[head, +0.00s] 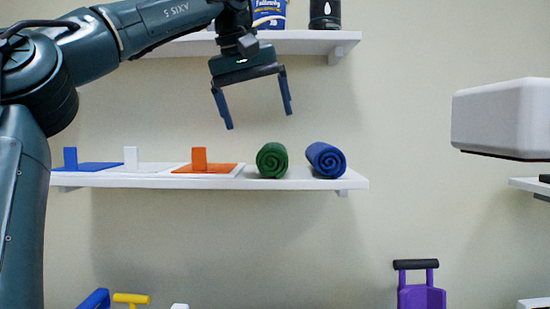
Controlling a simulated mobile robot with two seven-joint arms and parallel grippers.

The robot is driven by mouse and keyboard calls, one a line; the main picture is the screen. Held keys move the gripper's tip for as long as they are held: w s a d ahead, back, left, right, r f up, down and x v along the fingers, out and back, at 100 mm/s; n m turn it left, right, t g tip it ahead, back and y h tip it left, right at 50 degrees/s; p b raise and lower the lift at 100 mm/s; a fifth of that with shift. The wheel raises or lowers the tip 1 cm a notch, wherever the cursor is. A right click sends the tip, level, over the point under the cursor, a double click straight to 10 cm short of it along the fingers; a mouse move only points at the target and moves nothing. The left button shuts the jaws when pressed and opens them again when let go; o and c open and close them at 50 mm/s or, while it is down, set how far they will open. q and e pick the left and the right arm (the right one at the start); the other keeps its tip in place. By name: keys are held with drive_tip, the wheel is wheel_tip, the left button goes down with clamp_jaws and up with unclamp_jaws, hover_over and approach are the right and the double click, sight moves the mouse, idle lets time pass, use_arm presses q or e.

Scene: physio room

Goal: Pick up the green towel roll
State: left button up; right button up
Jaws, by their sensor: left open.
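The green towel roll (272,160) lies on the middle wall shelf (140,180), its spiral end facing me. My left gripper (259,116) is open and empty, its fingers pointing down. In the picture it is above the green roll and apart from it. A blue towel roll (326,160) lies just right of the green one, with a small gap between them. My right gripper is not in view.
Blue (86,162), white (135,162) and orange (204,163) pieces with upright tabs stand left of the green roll. An upper shelf (310,43) holds containers. A white box-like object (503,117) is at the right. A purple item (420,294) stands below.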

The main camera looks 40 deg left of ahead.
sight(267, 145)
use_arm(q)
drive_tip(key=x, duration=1)
drive_tip(key=c, duration=1.1)
drive_tip(key=shift+r, duration=0.1)
drive_tip(key=r, duration=0.8)
drive_tip(key=shift+w+d+r, duration=0.1)
drive_tip(key=shift+d+r, duration=0.1)
drive_tip(key=shift+r, duration=0.15)
drive_tip(key=shift+a+r, duration=0.1)
drive_tip(key=shift+r, duration=0.45)
